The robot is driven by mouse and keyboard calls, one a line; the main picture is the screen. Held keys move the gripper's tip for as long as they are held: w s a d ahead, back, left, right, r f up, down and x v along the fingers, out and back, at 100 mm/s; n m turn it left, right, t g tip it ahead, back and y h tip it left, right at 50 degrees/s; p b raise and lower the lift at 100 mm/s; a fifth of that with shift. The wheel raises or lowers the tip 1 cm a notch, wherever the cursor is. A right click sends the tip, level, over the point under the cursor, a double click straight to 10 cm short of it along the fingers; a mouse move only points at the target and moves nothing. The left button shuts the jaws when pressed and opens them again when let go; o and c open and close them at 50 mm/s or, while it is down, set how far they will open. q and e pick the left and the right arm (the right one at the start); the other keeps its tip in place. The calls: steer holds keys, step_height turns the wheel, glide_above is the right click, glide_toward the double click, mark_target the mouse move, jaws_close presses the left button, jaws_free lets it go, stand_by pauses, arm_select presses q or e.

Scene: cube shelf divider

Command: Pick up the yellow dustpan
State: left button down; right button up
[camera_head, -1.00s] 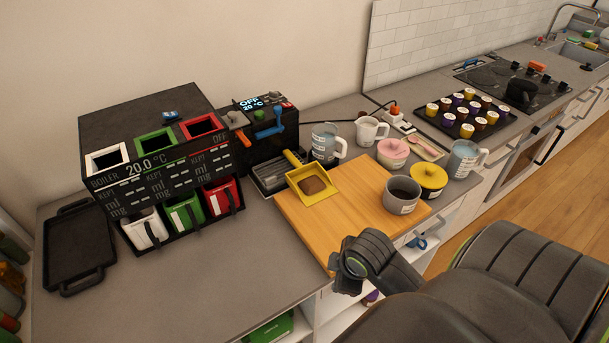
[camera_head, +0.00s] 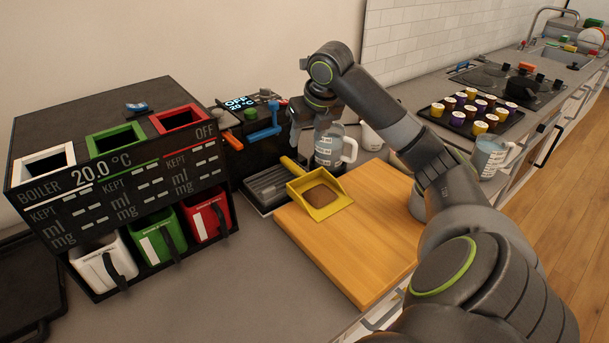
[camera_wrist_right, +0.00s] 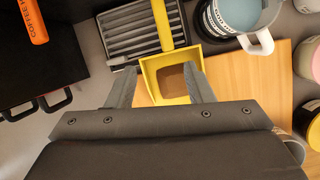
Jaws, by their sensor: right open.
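The yellow dustpan (camera_head: 325,211) lies with its pan on the wooden board and its handle toward the grey ridged tray. A brown patch fills the middle of the pan. My right gripper (camera_head: 308,136) is open and hangs above and behind the handle in the head view. In the right wrist view the dustpan (camera_wrist_right: 161,24) shows between the two spread fingers of the right gripper (camera_wrist_right: 160,78), with the handle pointing up the picture. The fingers appear apart from it. My left gripper is out of view.
A glass jug (camera_head: 329,148) stands close to the right gripper, right of the handle. The black boiler machine (camera_head: 120,185) with white, green and red containers is at left. The wooden board (camera_head: 345,255) is mostly clear in front. A grey ridged tray (camera_head: 268,187) lies beside the handle.

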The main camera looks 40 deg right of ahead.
step_height(320, 180, up, 2)
steer(key=w+d+n, duration=0.1)
steer(key=n, duration=0.1)
steer(key=p, duration=0.1)
glide_above(294, 165)
steer(key=s, duration=0.2)
steer(key=f, duration=1)
steer(key=shift+a, duration=0.25)
steer(key=shift+w+f+p, duration=0.15)
steer(key=shift+f+p, duration=0.2)
steer(key=shift+f, duration=0.2)
steer(key=p+x, duration=0.1)
steer(key=x, duration=0.3)
steer(key=shift+f, duration=0.25)
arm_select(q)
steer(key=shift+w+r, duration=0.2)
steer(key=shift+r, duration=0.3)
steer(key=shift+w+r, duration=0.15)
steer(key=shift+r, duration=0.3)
arm_select(e)
steer(key=shift+d, duration=0.1)
jaws_close()
